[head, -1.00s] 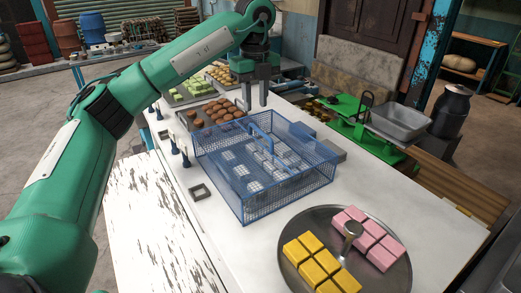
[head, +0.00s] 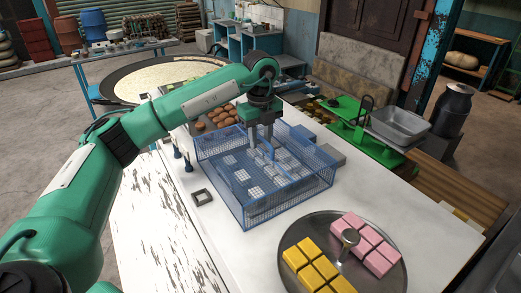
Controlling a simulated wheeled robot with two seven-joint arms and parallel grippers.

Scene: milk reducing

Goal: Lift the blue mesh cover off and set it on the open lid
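The blue mesh cover (head: 240,207) is a rectangular wire box resting on the white table, with white blocks (head: 241,175) showing through it. Its blue handle (head: 280,160) arches over the top. My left gripper (head: 261,153) points down over the cover at the handle's far end, its fingers apart. I cannot tell whether they touch the handle. I cannot make out an open lid for certain; a flat blue piece (head: 302,134) and a grey piece (head: 326,152) lie behind the cover at right. My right gripper is out of view.
A round metal tray (head: 372,284) with yellow blocks (head: 312,262) and pink blocks (head: 368,241) stands in front, right of the cover. Brown round pieces (head: 217,115) lie behind it. Dark pegs (head: 187,165) and a small square frame (head: 202,197) are at left. A green scale (head: 357,140) is beyond.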

